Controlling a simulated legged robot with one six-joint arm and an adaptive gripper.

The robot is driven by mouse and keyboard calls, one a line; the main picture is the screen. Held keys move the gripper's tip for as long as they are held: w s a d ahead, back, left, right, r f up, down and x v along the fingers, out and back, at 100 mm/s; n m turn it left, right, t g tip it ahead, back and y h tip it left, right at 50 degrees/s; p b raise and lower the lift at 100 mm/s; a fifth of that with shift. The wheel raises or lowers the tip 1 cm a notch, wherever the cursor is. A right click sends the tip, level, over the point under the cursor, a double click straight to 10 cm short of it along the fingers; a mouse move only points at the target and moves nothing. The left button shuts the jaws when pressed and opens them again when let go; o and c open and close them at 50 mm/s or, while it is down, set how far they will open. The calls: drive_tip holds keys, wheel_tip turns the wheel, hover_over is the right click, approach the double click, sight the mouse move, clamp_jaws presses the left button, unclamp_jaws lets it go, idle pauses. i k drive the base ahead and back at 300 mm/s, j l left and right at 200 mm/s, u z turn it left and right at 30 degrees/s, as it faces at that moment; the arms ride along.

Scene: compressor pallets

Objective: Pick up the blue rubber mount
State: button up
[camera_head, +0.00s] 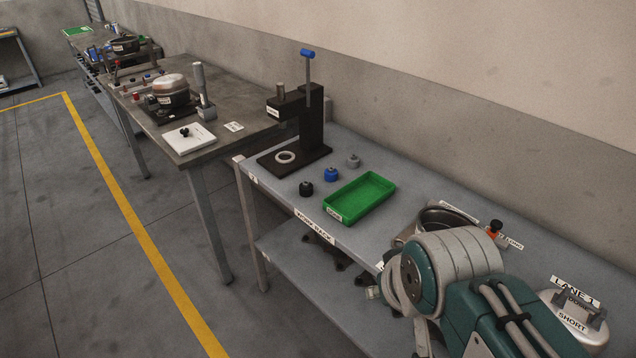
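The blue rubber mount (331,175) is a small knob-like piece standing upright on the grey work bench (285,207). It stands between a similar black mount (306,188) on its left and a grey mount (353,160) on its right, apart from both. It is just behind the left end of a green tray. My teal and grey arm reaches in at the lower right, well apart from the mount. I cannot make out my gripper's fingers; they do not show.
The empty green tray (390,185) lies in front of the mounts. A black lever press (312,130) with a blue-tipped handle stands behind them. A dark round pan (436,219) and a labelled white part (567,312) lie to the right. Another table (222,143) stands at left.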

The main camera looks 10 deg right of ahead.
sight(331, 174)
drive_tip(key=z, duration=0.7)
drive_tip(key=i+j+z, duration=0.15)
drive_tip(key=j+z, duration=0.25)
drive_tip(key=i+j+z, duration=0.1)
drive_tip(key=z, duration=0.25)
drive_tip(key=j+z, duration=0.85)
drive_tip(key=j, duration=0.55)
drive_tip(key=k+j, duration=0.15)
drive_tip(key=j, duration=0.5)
drive_tip(key=j+z, duration=0.15)
drive_tip(key=j, duration=0.55)
drive_tip(key=k, duration=0.05)
